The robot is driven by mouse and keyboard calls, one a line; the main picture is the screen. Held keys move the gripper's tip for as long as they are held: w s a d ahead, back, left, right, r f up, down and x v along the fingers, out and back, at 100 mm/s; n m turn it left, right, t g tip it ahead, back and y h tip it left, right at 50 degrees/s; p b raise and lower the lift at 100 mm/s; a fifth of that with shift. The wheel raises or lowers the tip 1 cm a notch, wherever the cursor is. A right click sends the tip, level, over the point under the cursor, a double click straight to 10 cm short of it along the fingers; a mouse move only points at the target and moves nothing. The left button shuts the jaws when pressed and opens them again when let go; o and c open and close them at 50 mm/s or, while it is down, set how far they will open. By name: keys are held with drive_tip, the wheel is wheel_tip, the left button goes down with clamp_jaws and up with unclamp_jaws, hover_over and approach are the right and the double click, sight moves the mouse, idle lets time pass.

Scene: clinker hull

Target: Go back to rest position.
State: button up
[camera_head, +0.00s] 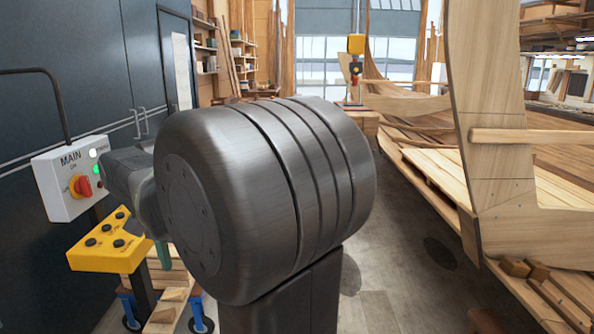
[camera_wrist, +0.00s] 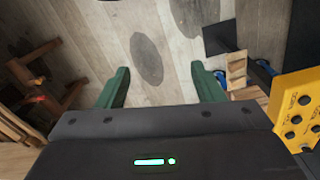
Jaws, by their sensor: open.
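My gripper (camera_wrist: 161,88) shows in the wrist view with its two green fingers wide apart and nothing between them. It points down toward the plank floor. In the head view my own arm fills the middle and hides most of the gripper; only a bit of green shows below the arm at the left. A yellow button box (camera_head: 103,241) with several black buttons stands just left of it. The same box shows at the right edge of the wrist view (camera_wrist: 293,110), beside the gripper and apart from the fingers.
A white MAIN switch box (camera_head: 70,178) with a red and yellow knob and a lit green lamp hangs at the left. A wooden hull frame (camera_head: 497,120) stands at the right. Wood pieces and blue-footed stands are low at the left. Grey floor (camera_head: 385,270) is open between.

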drive_tip(key=s+d+f+n+b, duration=0.1)
drive_tip(key=d+f, duration=0.3)
drive_tip(key=d, duration=0.3)
drive_tip(key=s+d+f, duration=0.2)
drive_tip(key=d+f, duration=0.3)
drive_tip(key=d, duration=0.2)
drive_tip(key=s+d+f+n+b, duration=0.1)
drive_tip(key=s+d+f, duration=0.9)
drive_tip(key=s+d, duration=0.1)
drive_tip(key=shift+s+d+g+b, duration=0.25)
drive_tip(key=shift+d+g+b, duration=0.15)
drive_tip(key=shift+d, duration=0.1)
